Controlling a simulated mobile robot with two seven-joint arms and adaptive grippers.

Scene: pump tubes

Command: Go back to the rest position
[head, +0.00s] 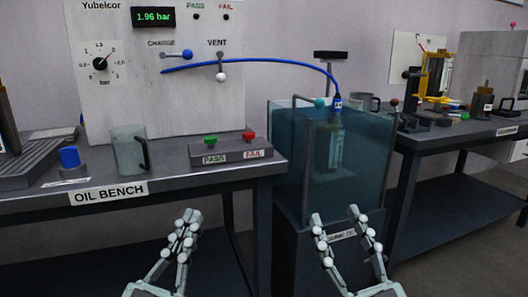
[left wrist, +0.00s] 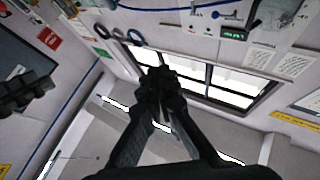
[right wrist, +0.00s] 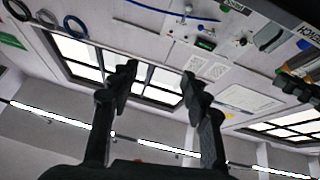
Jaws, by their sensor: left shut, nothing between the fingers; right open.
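My left gripper (head: 186,226) is in front of the oil bench (head: 170,185), pointing up, with its fingers closed together and nothing between them. In the left wrist view its fingertips (left wrist: 160,78) meet. My right gripper (head: 337,218) is in front of the water tank (head: 375,150), pointing up, with its fingers apart and empty. The gap between its fingertips (right wrist: 155,82) also shows in the right wrist view. Neither gripper touches anything that I can see.
A blue tube (head: 290,68) runs from the panel (head: 95,95) to a part (head: 335,145) hanging in the tank. A clear mug (head: 128,150), a blue cap (head: 69,157) and a PASS/FAIL button box (head: 230,150) stand on the bench. Another bench (head: 470,130) stands at right.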

